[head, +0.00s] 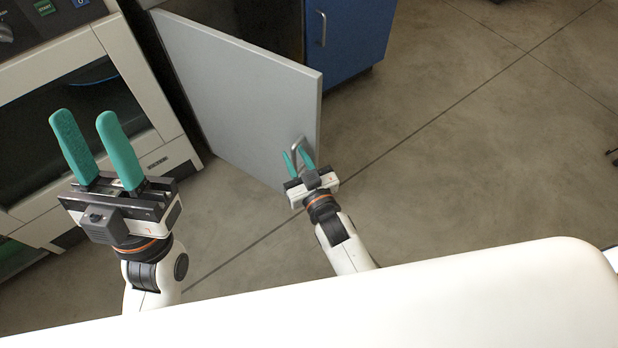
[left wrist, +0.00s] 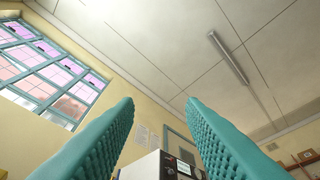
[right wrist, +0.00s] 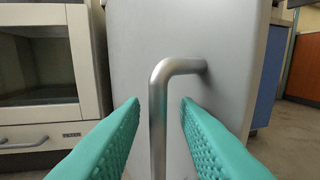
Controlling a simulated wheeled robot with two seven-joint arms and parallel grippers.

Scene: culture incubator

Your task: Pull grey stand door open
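The grey stand door (head: 240,90) stands swung out from its cabinet in the head view, its free edge toward the right. A metal bar handle (right wrist: 160,110) is on its face near that edge, and the door surface (right wrist: 225,50) fills the middle of the right wrist view. My right gripper (head: 298,158) is at the handle, with its teal fingers on either side of the bar. Gaps show between fingers and bar, so it is open around the handle. My left gripper (head: 78,115) is open and empty, fingers pointing up, left of the door.
A cream incubator (head: 150,120) with a dark window stands at the left. A blue cabinet (head: 355,40) with a metal handle is behind the door's free edge. The floor (head: 470,150) to the right is clear. A white surface (head: 450,300) crosses the bottom of the head view.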

